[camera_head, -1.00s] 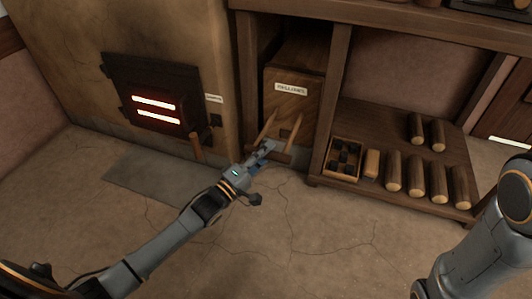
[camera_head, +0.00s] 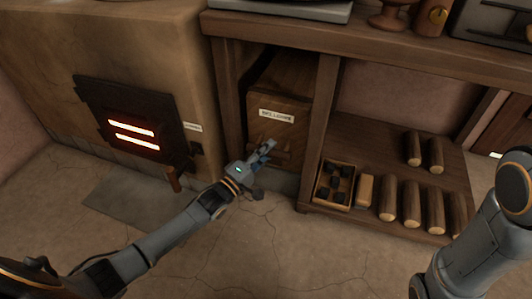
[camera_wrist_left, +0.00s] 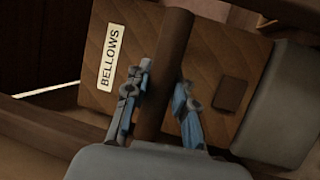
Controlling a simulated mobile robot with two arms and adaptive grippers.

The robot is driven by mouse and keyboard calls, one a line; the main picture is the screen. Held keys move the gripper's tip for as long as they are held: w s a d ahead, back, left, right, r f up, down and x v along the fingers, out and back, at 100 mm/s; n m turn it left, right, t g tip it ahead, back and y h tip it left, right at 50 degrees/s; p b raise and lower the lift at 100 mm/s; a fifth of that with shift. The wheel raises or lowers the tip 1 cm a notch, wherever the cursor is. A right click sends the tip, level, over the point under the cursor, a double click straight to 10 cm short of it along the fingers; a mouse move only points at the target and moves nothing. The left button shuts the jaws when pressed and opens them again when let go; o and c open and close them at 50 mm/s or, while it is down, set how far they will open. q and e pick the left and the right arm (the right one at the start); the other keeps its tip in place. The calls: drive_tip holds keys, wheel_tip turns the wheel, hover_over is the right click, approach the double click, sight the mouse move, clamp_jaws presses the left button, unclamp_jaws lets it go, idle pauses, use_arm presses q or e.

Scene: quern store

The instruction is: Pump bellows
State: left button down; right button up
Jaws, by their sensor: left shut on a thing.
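The bellows (camera_head: 291,95) are a wooden box with a "BELLOWS" label, set in the left bay under the workbench. They also show in the left wrist view (camera_wrist_left: 140,38), with the label at left. My left gripper (camera_head: 266,150) is at the front of the box. In the left wrist view its two fingers (camera_wrist_left: 158,103) sit on either side of a dark wooden handle bar (camera_wrist_left: 172,45), shut on it. The bar is close to the box face. In the head view the gripper partly hides the bar. My right gripper is out of frame.
A stove with a glowing, slotted iron door (camera_head: 135,126) stands left of the bellows. On the lower shelf at right are a divided box of dark lumps (camera_head: 321,202), a tan block (camera_head: 365,190) and several logs (camera_head: 412,203). The floor in front is clear.

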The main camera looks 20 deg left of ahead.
use_arm(q)
drive_tip(key=c, duration=1.1)
unclamp_jaws()
drive_tip(key=shift+a, duration=0.1)
drive_tip(key=v, duration=1.2)
drive_tip(key=shift+f, duration=0.1)
